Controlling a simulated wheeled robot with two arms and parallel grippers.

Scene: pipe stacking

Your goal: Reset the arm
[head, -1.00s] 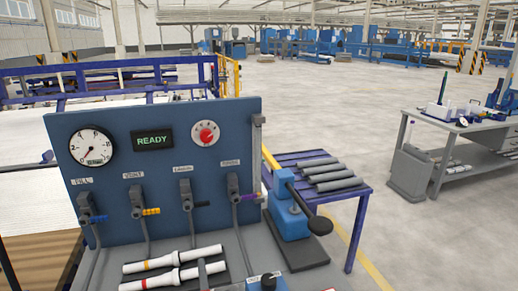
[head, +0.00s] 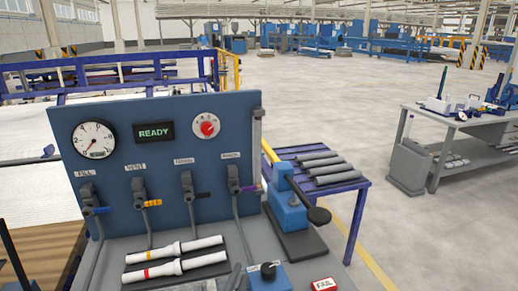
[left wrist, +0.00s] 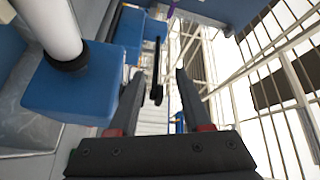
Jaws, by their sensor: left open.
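My left gripper (left wrist: 160,74) shows in the left wrist view with its two dark fingers apart and nothing between them. A blue block (left wrist: 75,88) with a white tube (left wrist: 50,25) standing on it is left of the fingers. A dark lever (left wrist: 157,72) shows beyond the gap; I cannot tell its distance. In the head view no gripper shows clearly. Two white pipes, one with a yellow band (head: 165,250) and one with a red band (head: 165,270), lie on the bench before the panel. My right gripper is in neither view.
The blue test panel (head: 110,170) carries a gauge (head: 93,139), a READY display (head: 154,132) and several valves. A blue lever device (head: 290,208) stands right of it. Grey pipes (head: 325,168) lie on a purple table. Open floor (head: 400,225) is on the right.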

